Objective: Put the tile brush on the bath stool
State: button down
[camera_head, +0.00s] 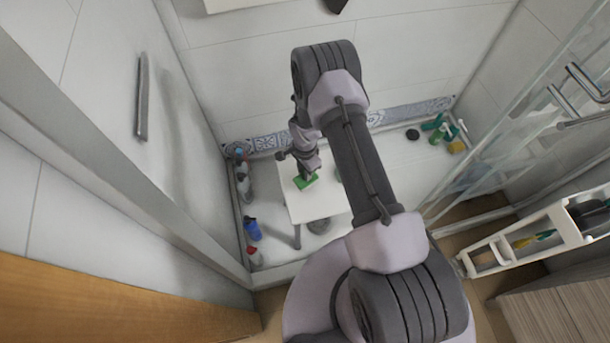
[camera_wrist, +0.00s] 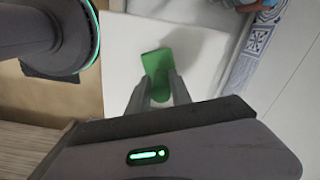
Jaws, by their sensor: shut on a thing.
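The green tile brush (camera_head: 306,182) is held in my gripper (camera_head: 308,172), over the white top of the bath stool (camera_head: 318,206). In the wrist view, the brush (camera_wrist: 157,62) shows its flat green head between and beyond the two fingers of my gripper (camera_wrist: 157,82). The fingers are shut on its lower part, which they partly hide. The white stool top (camera_wrist: 120,55) lies under the brush, and a soft shadow falls to its right. I cannot tell whether the brush touches the stool.
Bottles, including a blue one (camera_head: 252,229), stand along the left wall of the shower tray. Green bottles (camera_head: 437,134) and a dark round thing (camera_head: 412,134) are at the back right. A white cart (camera_head: 545,228) stands at the right, near the glass door (camera_head: 510,120).

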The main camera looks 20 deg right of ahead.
notch_tip(320, 180, down, 3)
jog(key=shift+r+b, duration=0.1)
jog(key=shift+b, duration=0.3)
jog(key=shift+r, duration=0.15)
jog(key=c, duration=1.1)
grip_release()
jog(key=shift+c, duration=0.2)
